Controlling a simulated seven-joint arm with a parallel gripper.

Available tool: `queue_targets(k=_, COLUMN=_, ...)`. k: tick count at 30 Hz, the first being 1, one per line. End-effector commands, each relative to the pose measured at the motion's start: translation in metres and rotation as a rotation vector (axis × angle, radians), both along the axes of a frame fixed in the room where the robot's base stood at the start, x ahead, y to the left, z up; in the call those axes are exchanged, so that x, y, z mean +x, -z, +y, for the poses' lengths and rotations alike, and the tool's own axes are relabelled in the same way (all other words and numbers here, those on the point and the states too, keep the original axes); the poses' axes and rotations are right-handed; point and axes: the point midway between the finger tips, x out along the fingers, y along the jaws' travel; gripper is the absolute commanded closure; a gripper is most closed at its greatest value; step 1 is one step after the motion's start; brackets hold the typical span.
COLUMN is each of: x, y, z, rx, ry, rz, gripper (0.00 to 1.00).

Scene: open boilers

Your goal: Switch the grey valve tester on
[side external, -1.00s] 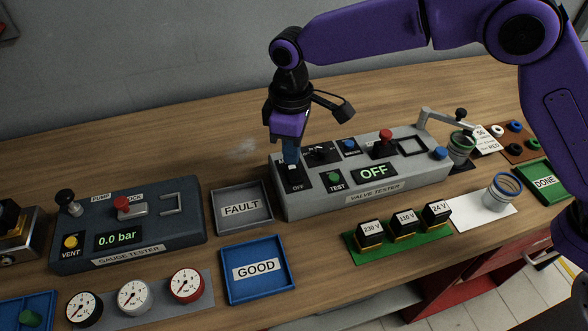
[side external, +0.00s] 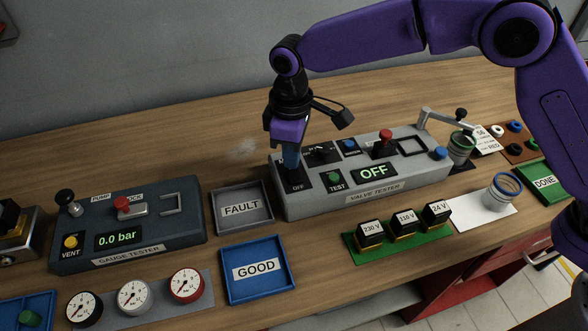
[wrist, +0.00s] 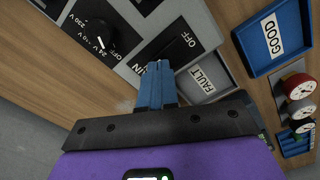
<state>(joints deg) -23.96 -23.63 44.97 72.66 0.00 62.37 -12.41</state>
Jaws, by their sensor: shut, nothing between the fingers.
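The grey valve tester (side external: 330,202) stands on the bench, and its display (side external: 375,171) reads OFF. Its black switch plate, marked OFF (side external: 297,187), is at the left end of the top. My gripper (side external: 291,162) points down over this plate with its blue fingers shut and nothing between them. In the wrist view the fingertips (wrist: 158,66) lie over the black switch plate (wrist: 180,42) and cover part of it. The switch lever itself is hidden behind the fingers. I cannot tell whether they touch it.
A voltage knob (wrist: 98,36) is beside the switch. A green TEST button (side external: 334,178) and a red-topped lever (side external: 385,137) are on the tester too. The FAULT tray (side external: 268,226) and GOOD tray (side external: 289,284) lie to the left, near the gauge tester (side external: 190,228).

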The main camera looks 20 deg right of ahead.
Motion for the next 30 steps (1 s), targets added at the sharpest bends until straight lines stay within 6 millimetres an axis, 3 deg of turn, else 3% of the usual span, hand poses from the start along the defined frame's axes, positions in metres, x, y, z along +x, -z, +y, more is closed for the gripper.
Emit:
queue_targets(k=20, x=0.000, y=0.009, z=0.000, rx=-0.001, ry=0.000, rz=0.001, gripper=1.00)
queue_targets(k=30, x=0.000, y=-0.010, z=0.000, rx=0.001, ry=0.000, rz=-0.001, gripper=1.00)
